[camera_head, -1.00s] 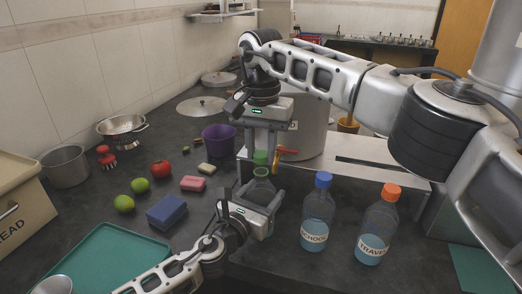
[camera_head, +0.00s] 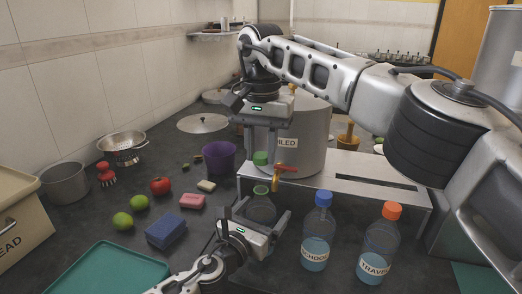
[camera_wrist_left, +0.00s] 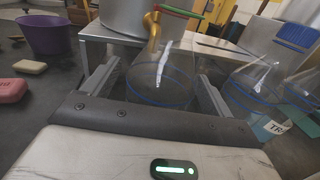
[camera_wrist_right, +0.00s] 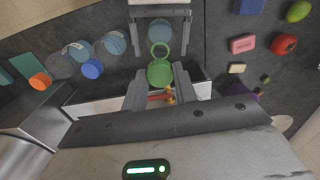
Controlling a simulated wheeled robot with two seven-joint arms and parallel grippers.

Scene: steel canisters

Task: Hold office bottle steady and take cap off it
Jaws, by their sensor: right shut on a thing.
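The office bottle (camera_head: 261,208) is clear, with a green neck ring and an open mouth; its label is hidden. It stands upright on the dark counter. My right gripper (camera_head: 264,150) points down above the bottle and is shut on the green cap (camera_head: 260,158). The cap is clear of the bottle mouth, with a gap below it. In the right wrist view the cap (camera_wrist_right: 159,73) sits between the fingertips, beside the ringed mouth.
A blue-capped bottle (camera_head: 317,235) and an orange-capped bottle (camera_head: 378,245) stand to the right. A steel canister (camera_head: 300,130) with a red-handled tap (camera_head: 284,169) is close behind, on a metal stand (camera_head: 350,172). Sponges, fruit and a purple bucket (camera_head: 219,158) lie left.

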